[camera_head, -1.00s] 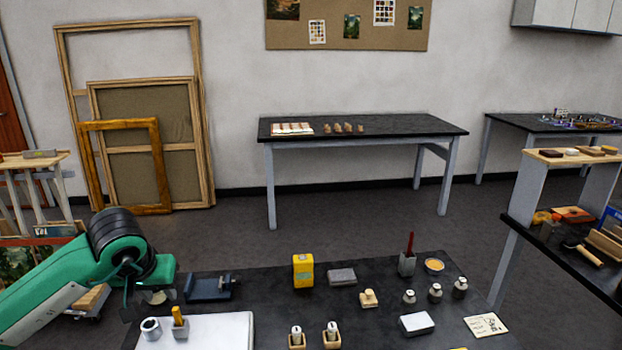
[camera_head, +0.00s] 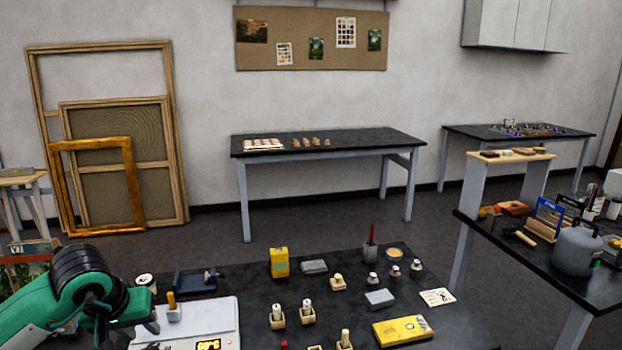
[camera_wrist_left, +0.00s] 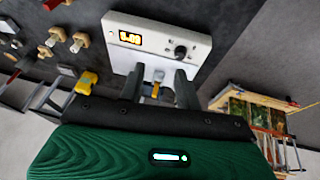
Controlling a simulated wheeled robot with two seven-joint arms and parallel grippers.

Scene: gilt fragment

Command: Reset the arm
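My left gripper (camera_head: 150,320) is at the lower left of the head view, beside the white hot plate (camera_head: 222,312) with its lit orange display. In the left wrist view the two fingers of my left gripper (camera_wrist_left: 160,75) stand apart, and I see nothing clamped between them. The hot plate (camera_wrist_left: 185,38) lies beyond the fingertips there. My green left arm comes in from the left. My right gripper is not in view.
The near black table (camera_head: 245,292) holds a yellow box (camera_head: 279,262), a dark vise-like tool (camera_head: 195,281), small wooden-based pieces and a yellow packet (camera_head: 402,330). A round white-topped jar (camera_head: 145,280) is just behind my gripper. A side table with a grey canister (camera_head: 577,250) is at right.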

